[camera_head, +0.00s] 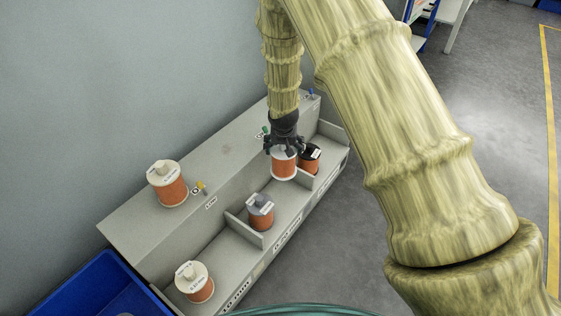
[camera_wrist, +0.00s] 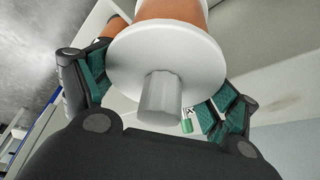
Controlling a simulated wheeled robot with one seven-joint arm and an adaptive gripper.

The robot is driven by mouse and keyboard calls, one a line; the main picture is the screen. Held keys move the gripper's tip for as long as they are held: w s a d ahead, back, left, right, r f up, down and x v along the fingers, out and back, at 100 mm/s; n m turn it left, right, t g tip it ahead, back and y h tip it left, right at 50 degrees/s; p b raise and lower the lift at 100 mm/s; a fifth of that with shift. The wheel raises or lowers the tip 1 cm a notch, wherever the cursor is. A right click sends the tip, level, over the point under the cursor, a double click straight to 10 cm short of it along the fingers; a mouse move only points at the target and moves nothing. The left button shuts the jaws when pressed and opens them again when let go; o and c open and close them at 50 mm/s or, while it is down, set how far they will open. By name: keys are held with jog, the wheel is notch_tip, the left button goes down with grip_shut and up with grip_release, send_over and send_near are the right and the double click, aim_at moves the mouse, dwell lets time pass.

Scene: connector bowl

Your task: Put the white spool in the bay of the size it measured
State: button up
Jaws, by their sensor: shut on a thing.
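My gripper (camera_head: 284,146) is shut on the white spool (camera_head: 284,166), which has white flanges and an orange winding. It hangs upright beneath my gripper, over the far part of the stepped grey bench (camera_head: 225,235). In the wrist view, my gripper's fingers (camera_wrist: 158,98) flank its white top flange and grey knob (camera_wrist: 160,97). In the head view, it appears near the divider (camera_head: 303,181) between the far and middle bays. I cannot tell whether its base touches anything.
A black-topped spool (camera_head: 311,157) is in the far bay, a grey-topped one (camera_head: 260,213) in the middle, a cream-topped one (camera_head: 194,283) in the near bay. Another cream-topped spool (camera_head: 169,185) stands on the upper ledge. A blue bin (camera_head: 108,290) is at lower left.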

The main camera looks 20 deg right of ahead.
notch_tip(320, 180, down, 15)
jog(key=b, duration=0.5)
jog(key=shift+b, duration=0.4)
jog(key=shift+w, duration=0.1)
jog(key=o, duration=1.9)
jog(key=shift+c, duration=0.2)
